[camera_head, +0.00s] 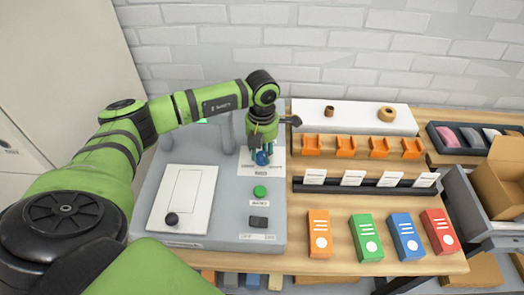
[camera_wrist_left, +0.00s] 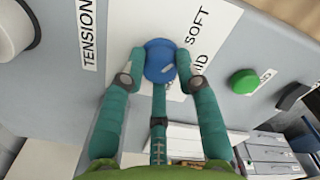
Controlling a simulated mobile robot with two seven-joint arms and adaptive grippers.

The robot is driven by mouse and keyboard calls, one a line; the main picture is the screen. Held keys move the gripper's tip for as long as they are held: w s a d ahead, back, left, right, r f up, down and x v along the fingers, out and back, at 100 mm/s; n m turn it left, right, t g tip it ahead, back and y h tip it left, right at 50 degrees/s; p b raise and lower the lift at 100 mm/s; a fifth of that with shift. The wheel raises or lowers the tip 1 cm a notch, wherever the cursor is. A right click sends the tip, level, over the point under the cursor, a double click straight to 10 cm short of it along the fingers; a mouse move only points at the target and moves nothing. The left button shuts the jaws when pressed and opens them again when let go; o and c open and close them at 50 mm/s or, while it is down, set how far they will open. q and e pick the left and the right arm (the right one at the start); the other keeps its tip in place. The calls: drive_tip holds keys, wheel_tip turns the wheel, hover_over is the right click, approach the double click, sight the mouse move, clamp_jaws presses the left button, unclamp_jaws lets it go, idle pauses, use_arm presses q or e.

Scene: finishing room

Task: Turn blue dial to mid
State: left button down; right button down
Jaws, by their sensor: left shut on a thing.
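The blue dial (camera_head: 262,158) sits on the grey machine panel (camera_head: 222,232), on a white label plate. In the left wrist view the blue dial (camera_wrist_left: 159,56) is round, with a small pale mark on its face. Printed words "SOFT" and a partly covered "MID" lie to its right. My left gripper (camera_head: 258,152) reaches down onto the dial from above. In the left wrist view its teal fingers (camera_wrist_left: 160,76) close around the dial from both sides, with a third finger below. Which word the dial points at cannot be told. My right gripper is not in view.
A green button (camera_head: 260,192) and a dark switch (camera_head: 259,221) sit just in front of the dial. A white plate with a black knob (camera_head: 172,219) is left. Orange, green, blue and red boxes (camera_head: 407,237) stand on the wooden table to the right.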

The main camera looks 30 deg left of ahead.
use_arm(q)
drive_tip(key=shift+f+m+b, duration=0.2)
drive_tip(key=shift+m+b, duration=0.9)
drive_tip(key=shift+b, duration=0.15)
drive_tip(key=m+b, duration=0.2)
drive_tip(key=shift+m, duration=0.3)
drive_tip(key=m+b, duration=0.3)
drive_tip(key=shift+m, duration=0.3)
drive_tip(key=shift+r+m+b, duration=0.1)
drive_tip(key=shift+m+b, duration=0.95)
drive_tip(key=shift+m, duration=0.55)
drive_tip(key=c, duration=0.9)
unclamp_jaws()
drive_tip(key=shift+r, duration=0.1)
